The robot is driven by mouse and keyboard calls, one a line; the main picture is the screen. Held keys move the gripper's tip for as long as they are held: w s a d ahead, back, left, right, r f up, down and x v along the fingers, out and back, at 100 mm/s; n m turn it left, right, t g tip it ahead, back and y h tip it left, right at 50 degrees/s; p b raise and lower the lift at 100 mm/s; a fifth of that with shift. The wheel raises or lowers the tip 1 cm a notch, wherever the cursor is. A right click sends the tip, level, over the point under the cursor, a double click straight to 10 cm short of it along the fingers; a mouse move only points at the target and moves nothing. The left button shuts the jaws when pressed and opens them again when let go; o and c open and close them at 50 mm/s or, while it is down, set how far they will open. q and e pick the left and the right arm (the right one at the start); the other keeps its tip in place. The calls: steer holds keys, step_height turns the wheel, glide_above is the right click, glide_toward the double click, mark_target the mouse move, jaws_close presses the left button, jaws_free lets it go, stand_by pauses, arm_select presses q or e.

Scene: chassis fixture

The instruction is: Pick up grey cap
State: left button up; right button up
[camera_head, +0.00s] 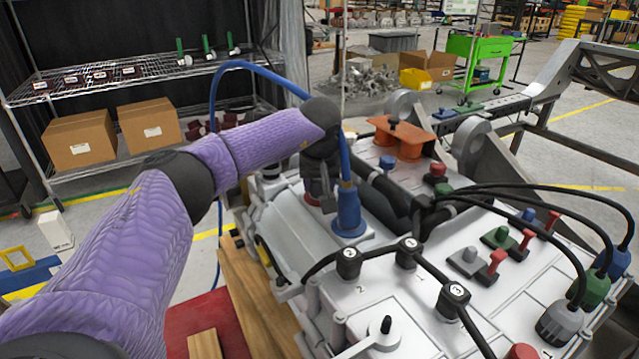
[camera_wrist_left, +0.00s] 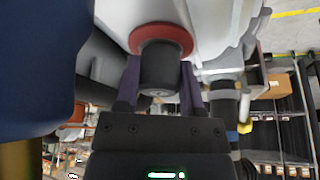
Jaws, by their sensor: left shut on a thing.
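My left gripper (camera_head: 322,198) reaches down onto the white chassis (camera_head: 285,235), just left of a tall blue connector (camera_head: 348,212). In the left wrist view its two fingers (camera_wrist_left: 160,88) are shut on the sides of the dark grey cap (camera_wrist_left: 159,70), a short cylinder. A red ring (camera_wrist_left: 160,33) surrounds the far end of the cap, against the pale chassis surface. In the head view the cap is mostly hidden by the gripper. I cannot tell whether the cap is seated or slightly raised. My right gripper is not in view.
A blue cable (camera_head: 215,95) arches from the blue connector behind my left arm. Black cables (camera_head: 540,195) and numbered black knobs (camera_head: 408,248) crowd the chassis top. An orange part (camera_head: 402,135) stands at the back. A wire shelf (camera_head: 150,72) with cardboard boxes (camera_head: 80,140) is at left.

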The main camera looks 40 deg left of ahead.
arm_select(q)
jaws_close()
steer(key=shift+r, duration=0.2)
step_height(320, 180, up, 10)
steer(key=p, duration=0.4)
steer(key=shift+f, duration=0.25)
steer(key=shift+r, duration=0.15)
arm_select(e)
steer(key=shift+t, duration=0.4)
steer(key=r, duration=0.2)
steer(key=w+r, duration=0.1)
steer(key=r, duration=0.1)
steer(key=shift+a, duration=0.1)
